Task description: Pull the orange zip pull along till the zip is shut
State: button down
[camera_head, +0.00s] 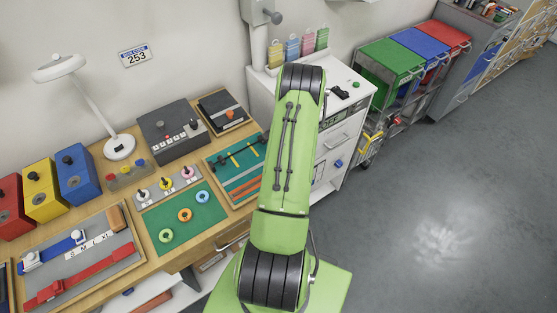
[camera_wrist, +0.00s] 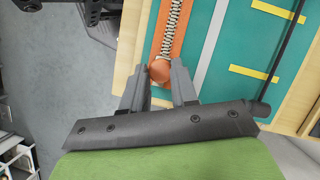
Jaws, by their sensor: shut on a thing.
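In the wrist view, my gripper (camera_wrist: 162,74) is shut on the round orange zip pull (camera_wrist: 160,69), which sits between the two grey fingertips. The pale zip (camera_wrist: 173,28) runs from the pull to the top of the picture, with orange tape (camera_wrist: 183,32) along it. The zip is mounted on a teal board (camera_wrist: 228,55). What lies under the fingers is hidden. In the head view, the teal board (camera_head: 226,166) with its orange strips (camera_head: 240,190) lies at the bench's right end. My green arm hides the gripper and the pull there.
A black bar (camera_wrist: 285,45) and yellow strips (camera_wrist: 254,72) are on the board beside the zip. A green ring mat (camera_head: 178,238) lies left of the board, and a dark box (camera_head: 222,110) stands behind. A white cabinet (camera_head: 345,125) stands right.

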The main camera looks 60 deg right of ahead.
jog(key=c, duration=0.9)
grip_release()
jog(key=shift+s+d, duration=0.1)
jog(key=shift+d, duration=0.1)
jog(key=shift+o, duration=0.2)
jog(key=shift+r, duration=0.1)
jog(key=v, duration=1.5)
jog(key=shift+r, duration=0.35)
